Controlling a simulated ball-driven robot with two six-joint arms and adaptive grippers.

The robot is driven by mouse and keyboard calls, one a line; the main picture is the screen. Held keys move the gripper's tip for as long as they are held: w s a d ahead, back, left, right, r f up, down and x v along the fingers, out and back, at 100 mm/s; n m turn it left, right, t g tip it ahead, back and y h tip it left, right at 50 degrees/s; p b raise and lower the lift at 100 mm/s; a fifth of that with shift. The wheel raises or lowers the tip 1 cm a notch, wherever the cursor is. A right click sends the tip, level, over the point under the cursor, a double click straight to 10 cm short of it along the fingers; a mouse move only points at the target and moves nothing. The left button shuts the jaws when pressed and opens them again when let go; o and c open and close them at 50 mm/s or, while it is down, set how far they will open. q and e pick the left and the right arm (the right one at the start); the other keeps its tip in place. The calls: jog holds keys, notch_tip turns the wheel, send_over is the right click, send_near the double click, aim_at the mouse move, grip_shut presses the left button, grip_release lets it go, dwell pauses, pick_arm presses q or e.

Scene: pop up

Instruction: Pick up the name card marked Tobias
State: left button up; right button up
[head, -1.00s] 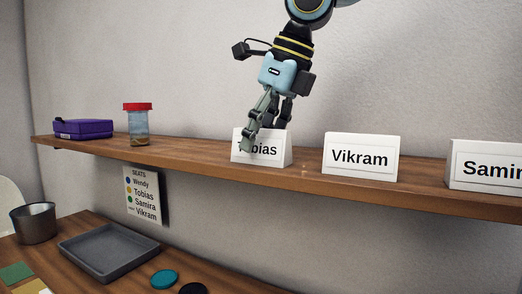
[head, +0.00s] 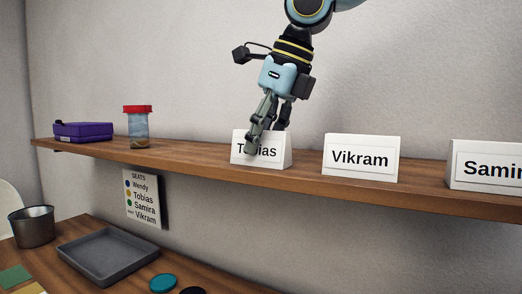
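The white name card marked Tobias (head: 272,156) stands upright on the wooden shelf, left of the Vikram card. My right gripper (head: 266,142) comes down from above onto it, fingers pointing down. One finger is in front of the card's face and covers part of the name. The other finger is at the card's top edge and goes behind it, so its tip is hidden. The fingers are apart and straddle the card; I cannot tell whether they press on it. The card sits on the shelf. My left gripper is not in view.
The Vikram card (head: 361,159) and the Samira card (head: 489,168) stand to the right on the shelf (head: 190,153). A red-lidded jar (head: 137,128) and a purple box (head: 83,131) stand to the left. Below are a seats list (head: 142,198), a grey tray (head: 107,256) and a metal cup (head: 33,226).

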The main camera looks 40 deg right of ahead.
jog(key=shift+c, duration=0.9)
